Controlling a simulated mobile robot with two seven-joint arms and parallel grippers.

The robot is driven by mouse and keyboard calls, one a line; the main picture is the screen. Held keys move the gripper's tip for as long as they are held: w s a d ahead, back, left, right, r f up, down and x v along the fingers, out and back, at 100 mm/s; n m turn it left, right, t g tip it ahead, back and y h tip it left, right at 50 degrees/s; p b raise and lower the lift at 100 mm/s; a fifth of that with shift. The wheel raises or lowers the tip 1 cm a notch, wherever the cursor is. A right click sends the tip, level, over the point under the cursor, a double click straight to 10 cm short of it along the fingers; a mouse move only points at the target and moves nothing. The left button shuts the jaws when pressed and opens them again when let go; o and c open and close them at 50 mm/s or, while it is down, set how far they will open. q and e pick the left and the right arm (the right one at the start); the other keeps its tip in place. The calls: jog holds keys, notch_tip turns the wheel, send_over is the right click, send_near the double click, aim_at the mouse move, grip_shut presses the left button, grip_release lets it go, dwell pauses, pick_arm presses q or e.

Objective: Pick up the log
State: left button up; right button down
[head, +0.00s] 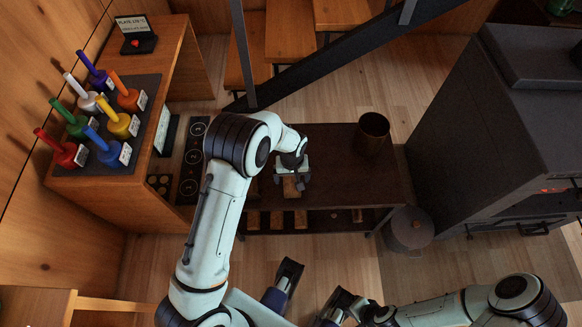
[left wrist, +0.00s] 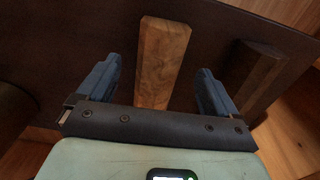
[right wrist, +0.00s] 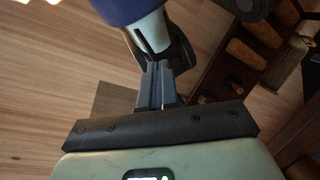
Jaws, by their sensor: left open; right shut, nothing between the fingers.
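A brown split log (left wrist: 163,62) lies on the dark table top (head: 335,185). In the left wrist view it extends away between the two blue fingers of my left gripper (left wrist: 158,85), with a gap on each side. In the head view my left gripper (head: 292,183) is over the table, and part of the log (head: 291,187) shows beneath it. The gripper is open and empty. My right gripper (right wrist: 160,72) is shut with nothing in it, away from the table.
Several more logs (head: 277,220) lie on the shelf below the table top. A brown metal bucket (head: 372,134) stands at the table's back right. A lidded pot (head: 409,230) and a dark stove (head: 500,130) are to the right. Coloured handled objects (head: 118,122) stand on the left desk.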

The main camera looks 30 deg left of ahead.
aim_at(292, 180)
pick_arm(q)
notch_tip(292, 180, down, 4)
jog(key=shift+f+b, duration=0.1)
jog(key=shift+b, duration=0.35)
jog(key=c, duration=1.4)
jog(key=shift+o, duration=0.2)
pick_arm(e)
jog(key=shift+w+d+f+t, duration=0.3)
jog(key=shift+w+f, duration=0.35)
jog(key=shift+w, duration=0.1)
